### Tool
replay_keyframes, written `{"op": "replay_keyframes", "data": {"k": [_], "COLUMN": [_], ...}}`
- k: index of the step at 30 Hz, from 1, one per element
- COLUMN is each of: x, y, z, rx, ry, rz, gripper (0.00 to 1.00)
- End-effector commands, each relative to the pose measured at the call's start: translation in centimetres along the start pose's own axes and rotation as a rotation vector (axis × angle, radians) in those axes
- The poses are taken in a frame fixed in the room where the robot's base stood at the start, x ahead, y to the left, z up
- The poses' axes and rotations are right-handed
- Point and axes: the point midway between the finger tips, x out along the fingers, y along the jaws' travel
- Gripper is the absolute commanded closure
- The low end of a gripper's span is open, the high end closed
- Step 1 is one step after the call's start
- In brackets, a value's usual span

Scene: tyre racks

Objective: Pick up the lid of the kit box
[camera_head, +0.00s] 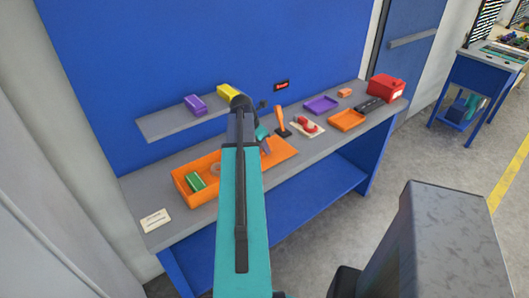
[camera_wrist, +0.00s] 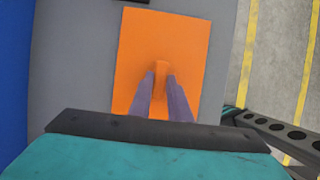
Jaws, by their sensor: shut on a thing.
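The kit box's lid (camera_wrist: 180,38) is a flat orange plate with a raised orange handle (camera_wrist: 161,68). My gripper (camera_wrist: 162,82) has its two purple fingers on either side of that handle and is shut on it. In the head view the lid (camera_head: 284,149) lies at the right end of the orange kit box (camera_head: 181,192), mostly behind my arm. My gripper (camera_head: 265,145) is above it, partly hidden. I cannot tell whether the lid is clear of the surface. The box is open on top, with a green block (camera_head: 195,182) inside.
The grey workbench (camera_head: 235,200) stands against a blue panel. A small shelf (camera_head: 160,124) holds a purple block (camera_head: 195,104) and a yellow block (camera_head: 228,93). To the right are an orange-handled tool (camera_head: 281,120), an orange tray (camera_head: 347,121) and a red box (camera_head: 386,88).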

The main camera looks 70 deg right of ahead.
Motion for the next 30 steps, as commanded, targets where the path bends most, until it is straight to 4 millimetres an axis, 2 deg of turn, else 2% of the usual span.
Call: {"op": "replay_keyframes", "data": {"k": [11,30], "x": [-1.3,-8.1], "y": [0.1,0.1], "z": [0.6,3.5], "rx": [0.001,0.001], "ry": [-0.001,-0.001], "rz": [0.002,0.001], "gripper": [1.0,1.0]}}
